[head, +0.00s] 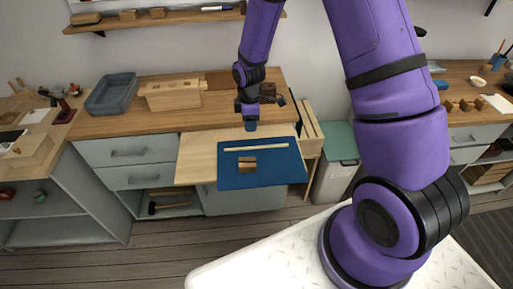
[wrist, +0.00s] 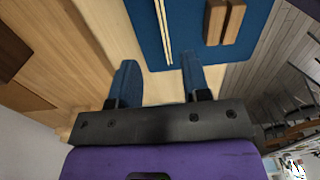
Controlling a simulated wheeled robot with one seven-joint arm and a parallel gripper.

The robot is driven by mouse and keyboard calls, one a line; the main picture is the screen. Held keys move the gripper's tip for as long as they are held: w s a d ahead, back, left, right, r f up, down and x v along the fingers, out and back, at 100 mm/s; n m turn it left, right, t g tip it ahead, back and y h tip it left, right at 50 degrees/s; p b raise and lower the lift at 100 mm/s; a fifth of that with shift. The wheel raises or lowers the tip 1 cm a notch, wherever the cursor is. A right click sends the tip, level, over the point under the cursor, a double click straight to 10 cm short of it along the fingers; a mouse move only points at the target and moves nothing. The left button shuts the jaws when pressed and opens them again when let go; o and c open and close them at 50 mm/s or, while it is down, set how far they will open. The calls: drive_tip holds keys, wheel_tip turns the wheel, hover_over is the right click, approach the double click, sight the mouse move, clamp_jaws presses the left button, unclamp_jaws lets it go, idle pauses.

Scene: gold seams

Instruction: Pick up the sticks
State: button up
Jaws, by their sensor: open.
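Two thin pale sticks (wrist: 162,30) lie side by side, close together, on the blue mat (wrist: 140,18) in the wrist view. In the head view the sticks (head: 256,148) look like one long pale strip across the back part of the mat (head: 262,178). My gripper (head: 250,125) hangs behind the mat, pointing down, near the sticks. In the wrist view my gripper (wrist: 160,72) has its two blue fingers wide apart with nothing between them. The near ends of the sticks appear between the fingertips in the picture; I cannot tell the height gap.
A wooden box (head: 172,95) and a grey tray (head: 111,93) stand on the bench at the left. A lidded bin (head: 338,150) stands right.

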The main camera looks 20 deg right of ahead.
sight(251, 147)
drive_tip(key=shift+s+f, duration=0.15)
drive_tip(key=shift+f, duration=5.3)
clamp_jaws()
